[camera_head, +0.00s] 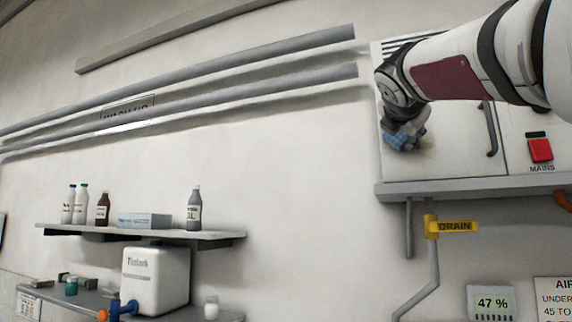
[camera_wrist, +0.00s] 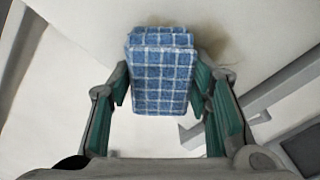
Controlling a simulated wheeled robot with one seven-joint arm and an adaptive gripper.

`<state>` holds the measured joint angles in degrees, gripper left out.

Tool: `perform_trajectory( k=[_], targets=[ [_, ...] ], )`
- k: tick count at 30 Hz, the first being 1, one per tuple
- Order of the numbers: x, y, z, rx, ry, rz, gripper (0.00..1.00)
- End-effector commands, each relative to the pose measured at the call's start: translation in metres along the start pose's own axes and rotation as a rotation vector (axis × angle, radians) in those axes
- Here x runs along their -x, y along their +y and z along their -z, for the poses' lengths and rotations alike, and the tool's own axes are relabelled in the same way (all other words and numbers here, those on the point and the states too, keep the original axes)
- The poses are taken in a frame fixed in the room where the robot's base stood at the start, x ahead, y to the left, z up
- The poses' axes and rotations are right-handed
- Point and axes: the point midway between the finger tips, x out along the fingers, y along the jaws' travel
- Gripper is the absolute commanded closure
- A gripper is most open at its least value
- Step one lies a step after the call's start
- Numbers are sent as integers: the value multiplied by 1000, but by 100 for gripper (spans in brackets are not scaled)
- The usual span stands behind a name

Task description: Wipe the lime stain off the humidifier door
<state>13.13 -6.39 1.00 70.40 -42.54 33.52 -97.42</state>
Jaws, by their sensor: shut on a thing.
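My gripper (camera_wrist: 160,95) is shut on a folded blue checked cloth (camera_wrist: 160,70). In the head view the cloth (camera_head: 398,138) is at the white humidifier door (camera_head: 460,140), near its lower left. A faint brownish lime stain (camera_head: 427,143) shows on the door just right of the cloth. In the wrist view the stain (camera_wrist: 222,48) is beside and above the cloth, partly hidden by it. The cloth looks close to the door; I cannot tell whether it touches. The dark door handle (camera_head: 490,130) is to the right of my gripper.
A grey ledge (camera_head: 470,189) runs under the humidifier. A red mains switch (camera_head: 540,150) is to the right, and a yellow drain tag (camera_head: 455,226) hangs below. Grey pipes (camera_head: 250,90) run along the wall to the left. A shelf (camera_head: 140,232) with bottles is at lower left.

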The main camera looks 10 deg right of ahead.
Motion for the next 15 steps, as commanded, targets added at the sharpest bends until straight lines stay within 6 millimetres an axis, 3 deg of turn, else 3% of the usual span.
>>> perform_trajectory(
  k=[5, 15],
  targets=[
    [1, 2, -4, 0, 0, 1, 85],
    [-1, -15, -21, 1, 0, 4, 85]
  ],
)
